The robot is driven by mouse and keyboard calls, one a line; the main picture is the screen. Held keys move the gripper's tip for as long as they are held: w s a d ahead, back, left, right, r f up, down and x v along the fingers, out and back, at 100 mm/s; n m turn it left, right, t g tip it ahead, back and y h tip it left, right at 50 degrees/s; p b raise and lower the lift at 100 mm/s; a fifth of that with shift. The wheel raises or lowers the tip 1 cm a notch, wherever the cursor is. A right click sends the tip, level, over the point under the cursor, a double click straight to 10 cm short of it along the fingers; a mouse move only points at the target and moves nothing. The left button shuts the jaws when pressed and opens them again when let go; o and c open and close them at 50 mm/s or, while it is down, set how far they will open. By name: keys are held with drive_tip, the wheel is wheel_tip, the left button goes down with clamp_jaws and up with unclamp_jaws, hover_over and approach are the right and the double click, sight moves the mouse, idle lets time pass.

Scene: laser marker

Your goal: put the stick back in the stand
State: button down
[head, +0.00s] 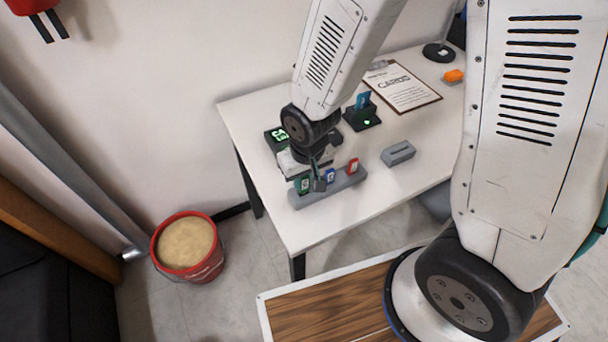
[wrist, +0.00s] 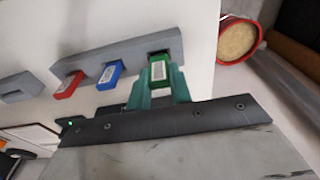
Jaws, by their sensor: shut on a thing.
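The green stick (wrist: 158,71) is between the teal fingers of my gripper (wrist: 159,80), which is shut on it. In the head view the green stick (head: 304,184) is at the left end of the long grey stand (head: 327,191). In the wrist view a dark slot shows at the stick's far end, at the end of the stand (wrist: 128,52). I cannot tell whether the stick's lower end is inside the slot. A blue stick (wrist: 110,75) and a red stick (wrist: 69,84) stand in the same stand.
A small grey block (head: 398,152) with a slot lies right of the stand. Behind are a dark device with a blue card (head: 362,101), a clipboard (head: 400,88) and an orange item (head: 454,76). A red bucket of sand (head: 187,245) stands on the floor, left of the white table (head: 300,228).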

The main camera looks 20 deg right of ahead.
drive_tip(key=shift+f, duration=0.65)
drive_tip(key=c, duration=1.2)
unclamp_jaws()
drive_tip(key=shift+s+d+r, duration=0.1)
drive_tip(key=shift+s+r, duration=0.05)
drive_tip(key=shift+r, duration=2.15)
drive_tip(key=shift+s+a+r, duration=0.1)
drive_tip(key=shift+s+r, duration=0.1)
drive_tip(key=shift+r, duration=2.1)
drive_tip(key=shift+s+d+r, duration=0.1)
drive_tip(key=shift+s+r, duration=0.05)
drive_tip(key=shift+r, duration=2.15)
